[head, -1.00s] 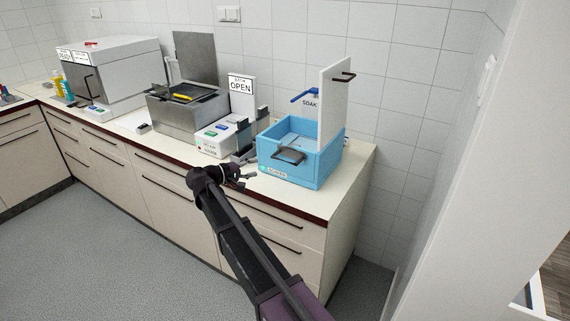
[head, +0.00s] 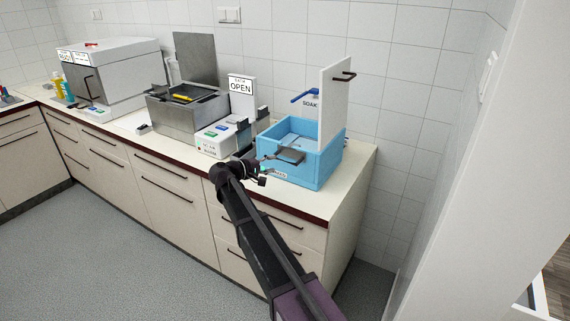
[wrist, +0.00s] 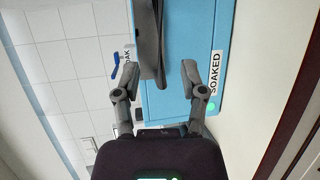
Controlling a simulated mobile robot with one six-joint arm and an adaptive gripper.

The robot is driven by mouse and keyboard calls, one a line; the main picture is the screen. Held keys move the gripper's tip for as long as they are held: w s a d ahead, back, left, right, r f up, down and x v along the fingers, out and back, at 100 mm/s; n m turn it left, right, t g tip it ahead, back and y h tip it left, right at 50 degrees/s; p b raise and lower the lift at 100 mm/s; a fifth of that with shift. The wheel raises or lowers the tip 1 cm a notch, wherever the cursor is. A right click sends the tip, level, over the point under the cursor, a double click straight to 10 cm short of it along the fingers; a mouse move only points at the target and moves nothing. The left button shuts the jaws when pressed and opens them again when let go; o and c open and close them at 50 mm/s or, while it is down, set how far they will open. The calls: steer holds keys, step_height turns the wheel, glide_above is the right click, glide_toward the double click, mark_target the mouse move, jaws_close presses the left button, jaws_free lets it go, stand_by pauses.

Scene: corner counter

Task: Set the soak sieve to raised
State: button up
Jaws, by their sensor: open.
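The blue soak tank (head: 325,170) stands at the right end of the counter. The soak sieve (head: 297,137) shows as a pale panel inside it, with a dark handle (head: 291,156) jutting over the front wall. My gripper (head: 264,170) is open at the tank's front left, close to that handle. In the wrist view my open fingers (wrist: 158,88) stand on either side of the dark handle's near end (wrist: 152,45); I cannot tell whether they touch it. A "SOAKED" label (wrist: 214,74) with a green light is on the tank's front.
The tank's white lid (head: 336,100) stands upright, its handle high. A blue lever (head: 304,96) is on the wall behind. Left of the tank are a white control box (head: 215,146), an "OPEN" sign (head: 241,86) and a steel basin (head: 180,118). Floor is clear in front.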

mark_target(283, 161)
steer(key=shift+b+x, duration=0.5)
steer(key=shift+x, duration=2.7)
jaws_close()
